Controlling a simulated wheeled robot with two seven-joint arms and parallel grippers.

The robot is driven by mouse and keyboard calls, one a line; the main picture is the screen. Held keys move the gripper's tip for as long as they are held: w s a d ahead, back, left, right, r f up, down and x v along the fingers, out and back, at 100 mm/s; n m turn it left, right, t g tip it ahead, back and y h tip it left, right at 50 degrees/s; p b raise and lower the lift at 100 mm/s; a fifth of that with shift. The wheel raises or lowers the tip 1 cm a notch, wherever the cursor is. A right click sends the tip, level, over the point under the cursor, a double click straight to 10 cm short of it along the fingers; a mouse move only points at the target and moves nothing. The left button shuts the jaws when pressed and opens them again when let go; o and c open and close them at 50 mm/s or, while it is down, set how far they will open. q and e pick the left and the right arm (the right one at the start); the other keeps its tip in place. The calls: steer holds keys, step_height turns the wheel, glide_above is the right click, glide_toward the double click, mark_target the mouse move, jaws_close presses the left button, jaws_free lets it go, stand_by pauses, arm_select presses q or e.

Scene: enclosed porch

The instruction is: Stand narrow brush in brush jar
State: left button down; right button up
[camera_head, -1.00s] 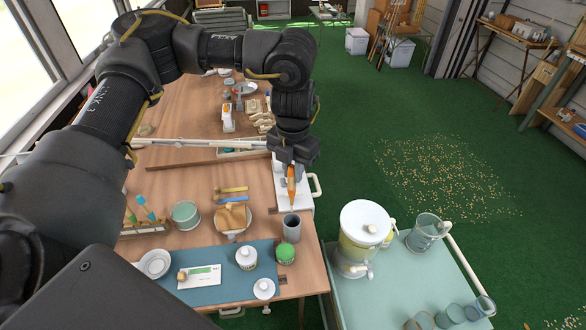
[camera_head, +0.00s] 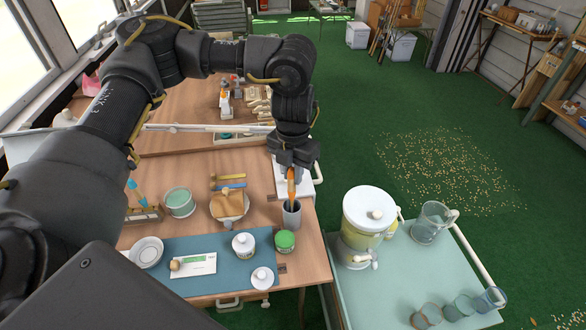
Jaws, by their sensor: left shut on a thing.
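My left gripper (camera_head: 291,168) is shut on the narrow brush (camera_head: 291,186), which has an orange handle and is held upright, pointing down. The brush jar (camera_head: 291,216) is a grey cylinder standing near the right edge of the wooden table (camera_head: 190,230). The brush's lower end is at the jar's mouth; in this view I cannot tell whether it is inside, above or behind the rim. My right gripper is not in view.
A green-lidded jar (camera_head: 285,241) and a white-lidded jar (camera_head: 243,244) stand close in front, on or beside a blue mat (camera_head: 205,283). A wooden palette-like board (camera_head: 229,205) lies to the left. A trolley (camera_head: 400,285) with a drink dispenser (camera_head: 366,220) stands to the right.

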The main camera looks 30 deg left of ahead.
mark_target(293, 167)
arm_select(q)
steer(key=shift+f+b, duration=1)
steer(key=shift+f, duration=0.9)
steer(key=c, duration=0.6)
jaws_free()
steer(key=shift+r, duration=0.1)
steer(key=shift+r+p, duration=3.5)
steer(key=shift+r, duration=0.35)
step_height(293, 167, up, 10)
steer(key=shift+b, duration=0.65)
